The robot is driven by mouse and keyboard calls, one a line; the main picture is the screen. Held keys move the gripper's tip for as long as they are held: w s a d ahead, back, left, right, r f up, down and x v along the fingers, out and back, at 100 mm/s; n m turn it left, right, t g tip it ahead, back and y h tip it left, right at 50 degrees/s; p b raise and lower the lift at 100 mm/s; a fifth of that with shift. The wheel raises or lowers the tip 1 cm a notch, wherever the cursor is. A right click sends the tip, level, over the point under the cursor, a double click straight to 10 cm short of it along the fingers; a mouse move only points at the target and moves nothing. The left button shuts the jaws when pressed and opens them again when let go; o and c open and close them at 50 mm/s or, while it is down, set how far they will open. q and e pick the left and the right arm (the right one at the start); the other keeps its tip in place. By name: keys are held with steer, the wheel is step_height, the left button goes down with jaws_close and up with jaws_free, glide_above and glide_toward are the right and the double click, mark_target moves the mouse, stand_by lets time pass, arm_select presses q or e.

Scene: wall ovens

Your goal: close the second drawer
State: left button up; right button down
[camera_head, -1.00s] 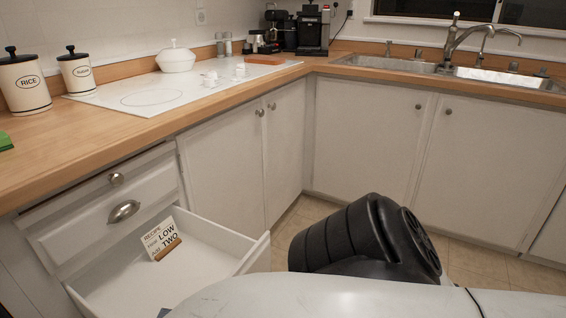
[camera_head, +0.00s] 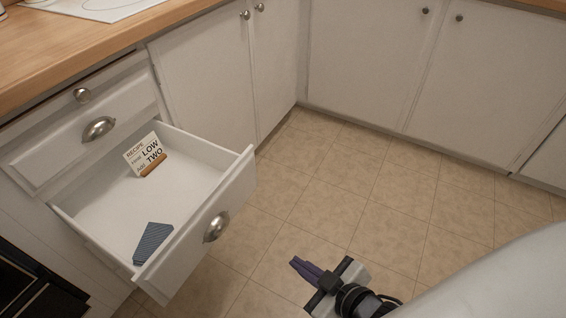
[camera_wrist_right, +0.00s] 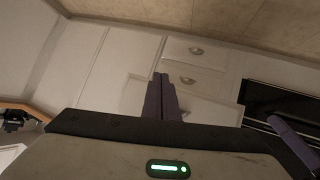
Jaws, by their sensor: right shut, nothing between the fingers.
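The open drawer (camera_head: 195,262) is white and pulled far out from the cabinet at the left, with a metal cup handle (camera_head: 216,227) on its front. Inside it are a recipe card (camera_head: 145,152) on a small wooden stand and a folded blue striped cloth (camera_head: 153,242). My right gripper (camera_head: 303,268) has purple fingers, is shut and empty, and is over the floor to the right of the drawer front, apart from it. In the right wrist view the shut fingers (camera_wrist_right: 161,98) point toward the drawers and partly hide them.
A shut drawer (camera_head: 85,125) with a cup handle sits above the open one. White cabinet doors (camera_head: 215,75) stand behind and to the right. A dark oven front (camera_head: 30,285) is at lower left. The tiled floor (camera_head: 350,190) is clear.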

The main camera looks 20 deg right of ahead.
mark_target(240, 169)
steer(key=w+d+r+n+t+y+b, duration=0.1)
steer(key=w+d+r+n+t+y, duration=0.3)
steer(key=n, duration=0.9)
steer(key=w+d+r+n+t+b, duration=0.1)
steer(key=w+d+r+n+t, duration=0.15)
steer(key=w+r+n, duration=0.7)
steer(key=w+a+f+n+g+y, duration=0.1)
steer(key=w+a+n, duration=0.1)
steer(key=n, duration=0.3)
steer(key=w+a+f+n+g+y, duration=0.1)
steer(key=w+a+n, duration=0.2)
steer(key=a+n, duration=0.1)
steer(key=w+a+f+n+g+y, duration=0.1)
steer(key=w+a+n+y, duration=0.1)
steer(key=n, duration=0.4)
steer(key=shift+w+a+f, duration=0.3)
steer(key=shift+w+a, duration=0.1)
steer(key=shift+w, duration=0.1)
